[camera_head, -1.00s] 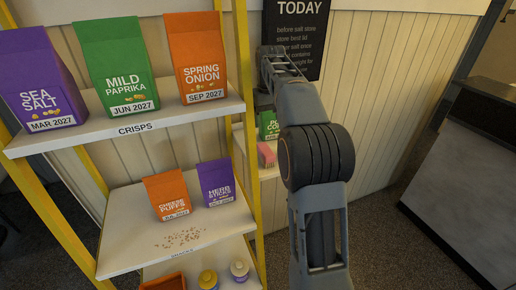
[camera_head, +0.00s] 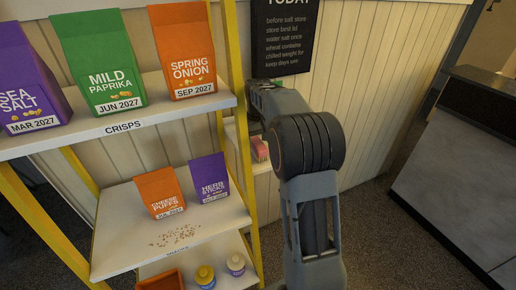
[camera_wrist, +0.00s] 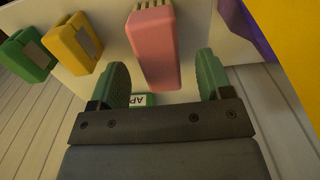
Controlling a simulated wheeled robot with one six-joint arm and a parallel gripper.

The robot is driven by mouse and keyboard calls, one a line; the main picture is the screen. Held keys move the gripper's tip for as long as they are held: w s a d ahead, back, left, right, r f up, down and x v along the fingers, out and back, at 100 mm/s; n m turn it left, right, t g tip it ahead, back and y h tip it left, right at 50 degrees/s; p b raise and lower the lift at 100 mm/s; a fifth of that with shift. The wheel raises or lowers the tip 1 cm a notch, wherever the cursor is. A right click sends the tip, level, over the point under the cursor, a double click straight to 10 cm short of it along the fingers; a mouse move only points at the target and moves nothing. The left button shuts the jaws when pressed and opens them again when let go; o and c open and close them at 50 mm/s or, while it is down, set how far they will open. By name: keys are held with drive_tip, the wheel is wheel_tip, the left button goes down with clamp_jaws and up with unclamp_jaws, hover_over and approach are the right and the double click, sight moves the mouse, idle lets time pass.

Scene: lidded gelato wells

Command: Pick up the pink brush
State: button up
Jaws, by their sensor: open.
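The pink brush (camera_wrist: 153,50) lies in the upper middle of the wrist view, with pale bristles at its far end. My gripper (camera_wrist: 163,63) is open, with one green-padded finger on each side of the brush's near end in the picture. A gap shows on both sides, and I cannot tell how far the fingers reach down beside it. In the head view the brush (camera_head: 259,149) shows as a small pink patch on a low white shelf behind the yellow post. My arm hides the fingers there.
Green (camera_wrist: 27,55) and yellow (camera_wrist: 73,43) items lie left of the brush on the white shelf surface (camera_wrist: 105,25). A yellow post (camera_head: 240,110) and the snack rack (camera_head: 120,220) stand close on the left. A sign (camera_head: 284,40) hangs behind my arm.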

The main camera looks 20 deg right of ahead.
drive_tip(key=shift+f, duration=1.25)
drive_tip(key=c, duration=1)
drive_tip(key=shift+r, duration=0.1)
drive_tip(key=shift+r, duration=0.5)
wheel_tip(320, 180, up, 2)
drive_tip(key=shift+r+b, duration=0.1)
drive_tip(key=shift+b, duration=0.3)
drive_tip(key=s+b, duration=0.5)
drive_tip(key=s, duration=1.3)
drive_tip(key=shift+r, duration=0.1)
